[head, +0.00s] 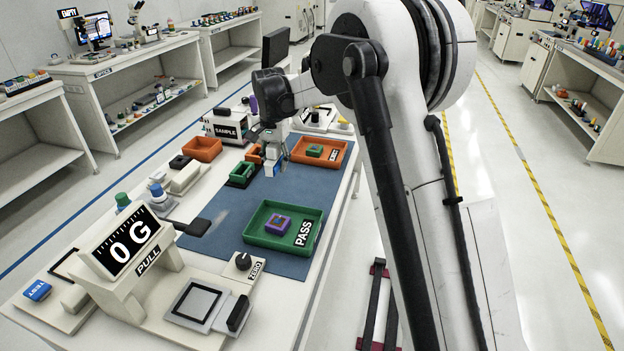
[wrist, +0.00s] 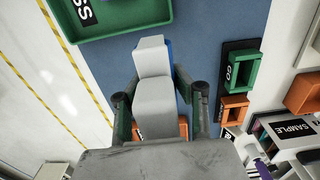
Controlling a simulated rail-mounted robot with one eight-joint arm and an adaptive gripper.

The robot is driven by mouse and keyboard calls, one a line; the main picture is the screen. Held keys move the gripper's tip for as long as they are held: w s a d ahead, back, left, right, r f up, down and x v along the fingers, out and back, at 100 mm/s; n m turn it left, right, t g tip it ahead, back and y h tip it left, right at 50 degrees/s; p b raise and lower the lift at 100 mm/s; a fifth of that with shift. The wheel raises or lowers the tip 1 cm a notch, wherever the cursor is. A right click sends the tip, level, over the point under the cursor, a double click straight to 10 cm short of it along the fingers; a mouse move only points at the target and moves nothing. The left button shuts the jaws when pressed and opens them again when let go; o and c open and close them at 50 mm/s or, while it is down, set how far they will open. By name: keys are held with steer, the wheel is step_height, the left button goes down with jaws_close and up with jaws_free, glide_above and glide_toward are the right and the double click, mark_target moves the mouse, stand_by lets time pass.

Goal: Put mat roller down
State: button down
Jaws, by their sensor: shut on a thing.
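My gripper (wrist: 157,98) is shut on a pale grey, blocky thing with a blue edge, which I take to be the mat roller (wrist: 154,95). In the wrist view it sits between the two dark fingers and sticks out beyond them. In the head view the roller (head: 277,168) hangs below my gripper (head: 272,148) at the far part of the blue mat (head: 225,215). I cannot tell whether its lower end touches the mat.
A green PASS tray (head: 262,240) holds a purple piece, nearer on the mat. An orange tray (head: 340,160) stands right of my gripper. The green GO gauge (head: 241,174) is close on the left. A SAMPLE box (head: 226,131) stands behind. Mid-mat is clear.

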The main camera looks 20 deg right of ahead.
glide_above(304, 186)
step_height(304, 186, down, 6)
steer(key=shift+f, duration=0.2)
steer(key=shift+w+f, duration=0.1)
steer(key=shift+f, duration=1.9)
steer(key=shift+f, duration=0.4)
steer(key=shift+f+b, duration=0.25)
steer(key=shift+b, duration=0.1)
steer(key=c, duration=1.4)
jaws_free()
steer(key=shift+r, duration=0.1)
